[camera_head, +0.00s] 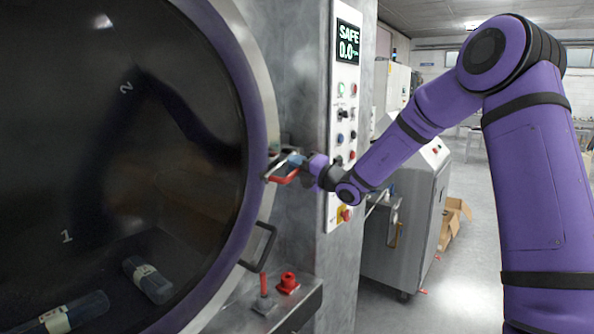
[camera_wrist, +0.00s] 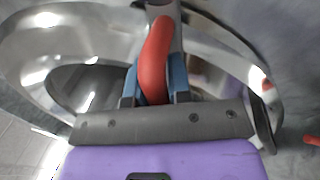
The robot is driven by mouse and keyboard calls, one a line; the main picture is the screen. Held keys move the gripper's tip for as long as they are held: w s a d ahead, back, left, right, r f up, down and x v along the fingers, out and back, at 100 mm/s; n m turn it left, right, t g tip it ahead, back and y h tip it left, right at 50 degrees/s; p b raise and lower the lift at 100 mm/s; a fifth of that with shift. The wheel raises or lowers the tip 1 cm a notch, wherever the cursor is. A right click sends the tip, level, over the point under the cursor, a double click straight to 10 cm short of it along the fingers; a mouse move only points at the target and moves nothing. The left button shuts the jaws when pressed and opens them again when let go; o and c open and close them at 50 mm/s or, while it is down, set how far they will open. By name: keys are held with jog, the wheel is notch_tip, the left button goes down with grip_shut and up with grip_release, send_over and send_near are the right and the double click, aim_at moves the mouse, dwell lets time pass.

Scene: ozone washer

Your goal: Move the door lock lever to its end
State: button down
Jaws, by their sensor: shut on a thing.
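The door lock lever has a red grip (camera_head: 284,177) and sits at the right rim of the large round door. In the wrist view its red grip (camera_wrist: 157,60) runs between the two blue fingers of my gripper (camera_wrist: 156,84) and continues up to a grey metal arm. In the head view my gripper (camera_head: 297,160) is at the lever, reaching in from the right. It is shut on the red grip. The fingers partly hide the lower end of the grip in the wrist view.
The round dark door (camera_head: 130,150) fills the left. A black door handle (camera_head: 261,246) sits below the lever. A small red-handled lever (camera_head: 264,288) and red knob (camera_head: 288,283) stand lower. The control panel (camera_head: 343,120), reading SAFE 0.0, is close to my gripper.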

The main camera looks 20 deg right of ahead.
jog(key=shift+r+m+t+h, duration=0.3)
jog(key=shift+r+m, duration=0.15)
jog(key=shift+m, duration=0.55)
jog(key=shift+r, duration=0.1)
jog(key=c, duration=1.1)
grip_release()
jog(key=shift+o, duration=0.2)
jog(key=v, duration=1.1)
jog(key=shift+a, duration=0.1)
